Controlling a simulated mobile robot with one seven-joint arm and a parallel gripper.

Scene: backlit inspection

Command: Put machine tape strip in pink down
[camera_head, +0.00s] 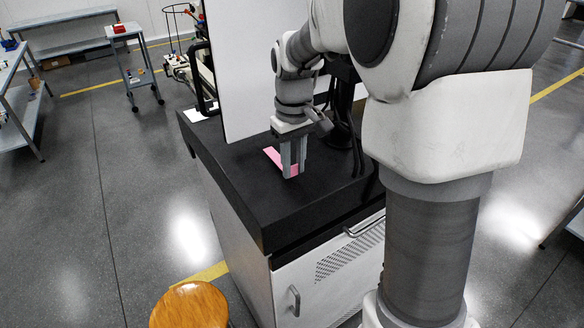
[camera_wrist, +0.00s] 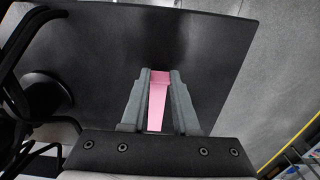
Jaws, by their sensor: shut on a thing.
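The pink machine tape strip (camera_head: 271,156) is between the fingers of my gripper (camera_head: 292,172), low over the black bench top (camera_head: 240,190). In the wrist view the pink strip (camera_wrist: 157,100) runs lengthwise between the two grey fingers of my gripper (camera_wrist: 159,76), which are shut on it. In the head view part of the strip sticks out to the left of the fingers, and the fingers hide some of it. I cannot tell whether the strip touches the bench top.
A large white panel (camera_head: 250,60) stands upright behind the gripper. Black cables and a stand (camera_head: 345,140) are to its right. The front left of the bench top is clear. A round wooden stool (camera_head: 190,305) stands on the floor in front.

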